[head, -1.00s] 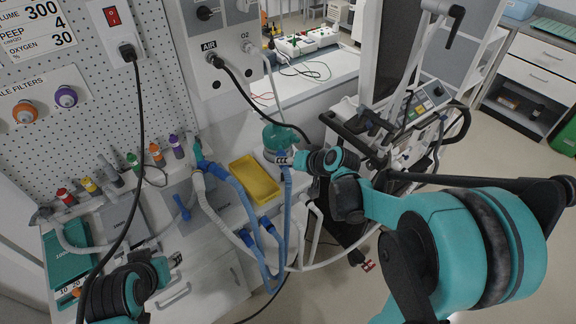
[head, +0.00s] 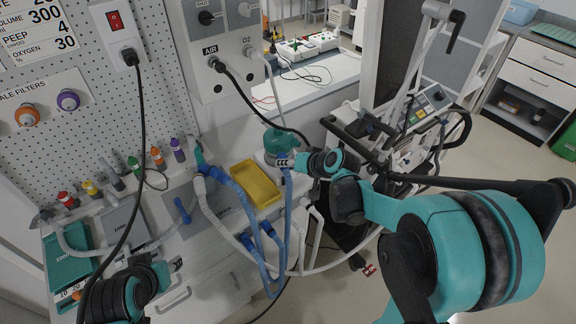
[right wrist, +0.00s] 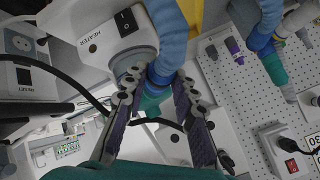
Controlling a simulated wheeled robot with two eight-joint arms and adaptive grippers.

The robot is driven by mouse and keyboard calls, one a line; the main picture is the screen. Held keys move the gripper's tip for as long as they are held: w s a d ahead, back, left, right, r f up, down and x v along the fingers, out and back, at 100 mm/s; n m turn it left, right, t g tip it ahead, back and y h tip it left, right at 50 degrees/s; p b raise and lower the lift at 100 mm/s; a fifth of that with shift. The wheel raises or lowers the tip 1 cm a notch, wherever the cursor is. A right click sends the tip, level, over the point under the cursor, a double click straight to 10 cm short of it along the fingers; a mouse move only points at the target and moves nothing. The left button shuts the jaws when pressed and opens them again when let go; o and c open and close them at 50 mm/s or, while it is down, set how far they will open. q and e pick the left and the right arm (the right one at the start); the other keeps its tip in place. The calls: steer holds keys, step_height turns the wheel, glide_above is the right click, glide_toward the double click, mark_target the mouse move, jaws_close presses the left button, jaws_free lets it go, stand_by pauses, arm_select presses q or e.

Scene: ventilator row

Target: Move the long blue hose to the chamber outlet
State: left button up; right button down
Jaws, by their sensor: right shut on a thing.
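The long blue hose (head: 288,215) hangs in a loop at the front of the bench. My right gripper (head: 287,160) is shut on its upper end, just in front of the teal chamber (head: 282,140). In the right wrist view the fingers (right wrist: 168,98) close around the blue hose end (right wrist: 166,66), beside the heater base (right wrist: 112,32). Teal shows between and below the fingers; I cannot tell whether the hose end is seated on the outlet, which the gripper hides. My left gripper (head: 175,267) is low at the left, empty-looking, its jaws unclear.
A yellow tray (head: 255,184) lies left of the chamber. Other blue and white hoses (head: 232,190) run across the bench. A black cable (head: 245,92) from the wall panel passes behind my right gripper. A wheeled machine (head: 415,125) stands at right.

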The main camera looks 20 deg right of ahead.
steer(key=shift+w, duration=1.15)
steer(key=shift+d, duration=0.1)
stand_by(0.5)
steer(key=c, duration=1.1)
jaws_free()
steer(key=shift+c, duration=0.2)
steer(key=v, duration=1.2)
steer(key=s+a+f+n+g+h, duration=0.1)
steer(key=s+a+f+h, duration=0.1)
steer(key=s, duration=0.6)
steer(key=s+a+f+n+g+h, duration=0.1)
steer(key=s+a+f+n+h, duration=0.1)
steer(key=s, duration=0.7)
steer(key=shift+s+a+f, duration=0.2)
steer(key=shift+a+f, duration=0.05)
steer(key=shift+f, duration=0.45)
